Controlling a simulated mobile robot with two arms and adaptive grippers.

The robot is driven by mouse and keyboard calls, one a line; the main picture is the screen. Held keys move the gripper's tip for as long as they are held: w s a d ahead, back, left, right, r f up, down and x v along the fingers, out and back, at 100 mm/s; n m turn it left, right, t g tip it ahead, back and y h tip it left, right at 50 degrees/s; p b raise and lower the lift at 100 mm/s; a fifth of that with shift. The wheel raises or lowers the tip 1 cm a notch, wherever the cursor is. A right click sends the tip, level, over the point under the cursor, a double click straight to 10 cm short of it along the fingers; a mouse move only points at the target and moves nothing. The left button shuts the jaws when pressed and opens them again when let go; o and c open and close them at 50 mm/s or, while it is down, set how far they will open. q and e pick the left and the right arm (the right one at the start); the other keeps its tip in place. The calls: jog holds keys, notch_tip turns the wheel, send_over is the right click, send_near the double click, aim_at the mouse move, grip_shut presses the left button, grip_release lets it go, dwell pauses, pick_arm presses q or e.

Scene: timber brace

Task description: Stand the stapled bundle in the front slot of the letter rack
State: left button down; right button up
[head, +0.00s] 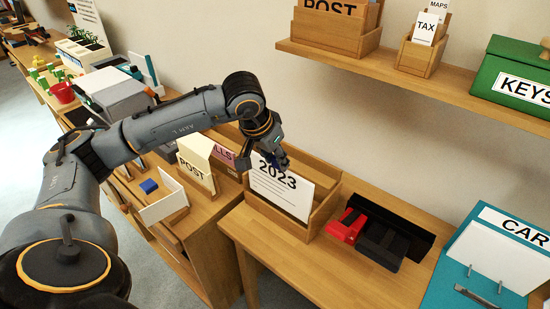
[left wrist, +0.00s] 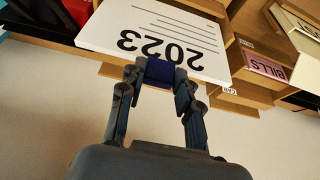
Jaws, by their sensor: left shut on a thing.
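The bundle (head: 284,187) is a flat white stack marked 2023 with printed lines. It stands nearly upright at the wooden letter rack (head: 322,220), its lower edge behind the rack's front wall; I cannot tell whether it touches the slot floor. My left gripper (head: 277,160) is shut on the bundle's top edge, at a dark blue patch. In the left wrist view the bundle (left wrist: 165,35) appears upside down, with the gripper (left wrist: 160,72) at its edge. No staple is clearly visible. My right gripper is not in view.
A red and black desk tool (head: 380,240) lies right of the rack, near a teal CAR binder (head: 475,270). A POST holder (head: 195,170) and BILLS card (head: 222,152) stand to the left. A wall shelf (head: 400,75) carries boxes above.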

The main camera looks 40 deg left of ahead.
aim_at(277, 179)
pick_arm(q)
jog(key=shift+f+b, duration=2.65)
jog(key=shift+f, duration=0.25)
jog(key=shift+c, duration=1.9)
grip_release()
jog(key=shift+r, duration=0.1)
